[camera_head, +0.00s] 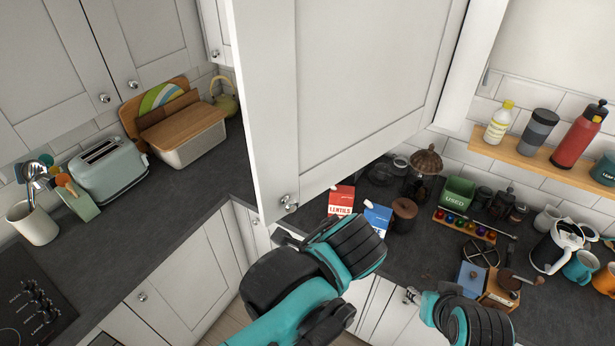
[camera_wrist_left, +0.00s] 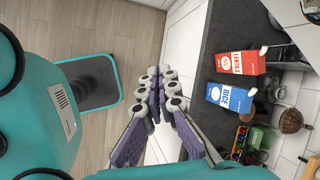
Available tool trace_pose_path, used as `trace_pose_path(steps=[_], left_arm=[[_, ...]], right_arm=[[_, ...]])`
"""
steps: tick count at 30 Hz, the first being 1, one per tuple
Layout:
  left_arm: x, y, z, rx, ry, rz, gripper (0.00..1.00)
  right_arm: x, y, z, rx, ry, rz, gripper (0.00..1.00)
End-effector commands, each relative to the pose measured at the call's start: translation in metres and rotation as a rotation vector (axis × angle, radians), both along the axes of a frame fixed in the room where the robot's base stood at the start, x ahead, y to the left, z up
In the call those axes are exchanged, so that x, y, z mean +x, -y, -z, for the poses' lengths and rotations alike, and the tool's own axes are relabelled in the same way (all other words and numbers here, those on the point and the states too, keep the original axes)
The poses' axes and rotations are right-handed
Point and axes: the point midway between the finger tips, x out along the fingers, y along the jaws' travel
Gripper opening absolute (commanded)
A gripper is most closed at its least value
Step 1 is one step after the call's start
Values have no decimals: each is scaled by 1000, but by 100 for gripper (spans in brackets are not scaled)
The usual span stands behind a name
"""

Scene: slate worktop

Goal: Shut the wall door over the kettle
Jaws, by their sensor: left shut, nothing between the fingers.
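The white wall door (camera_head: 365,70) stands swung open across the middle of the head view. Its small round knob (camera_head: 290,203) is at the lower left corner. A yellow-green kettle (camera_head: 227,100) stands in the back corner, partly hidden by cabinetry and the bread bin. My left gripper (camera_head: 284,237) is just below the knob, mostly hidden by my wrist; I cannot tell whether it touches the door. In the left wrist view its fingers (camera_wrist_left: 158,86) are shut and empty.
Lentils (camera_head: 341,200) and rice (camera_head: 377,218) cartons stand under the door. A toaster (camera_head: 110,168) and bread bin (camera_head: 185,138) are at left. A wooden shelf (camera_head: 545,160) with bottles is at right. Crowded worktop lies below it; the left worktop's front is clear.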

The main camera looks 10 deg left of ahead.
Motion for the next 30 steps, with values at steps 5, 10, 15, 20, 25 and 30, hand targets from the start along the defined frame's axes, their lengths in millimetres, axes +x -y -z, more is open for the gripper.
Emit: trace_pose_path(steps=[5, 10, 15, 20, 25, 30], left_arm=[[-6, 43, -115, 295, -104, 341, 0], [-16, 70, -173, 490, -168, 531, 0], [-19, 79, -191, 567, -192, 597, 0], [-13, 71, -180, 571, -196, 599, 0], [1, 52, -156, 569, -196, 594, 0], [18, 32, -130, 569, -195, 595, 0]], right_arm=[[0, 0, -78, 0, 0, 0, 41], [0, 0, -111, 0, 0, 0, 41], [0, 0, -119, 0, 0, 0, 41], [0, 0, -119, 0, 0, 0, 41], [0, 0, -122, 0, 0, 0, 41], [0, 0, -126, 0, 0, 0, 41]])
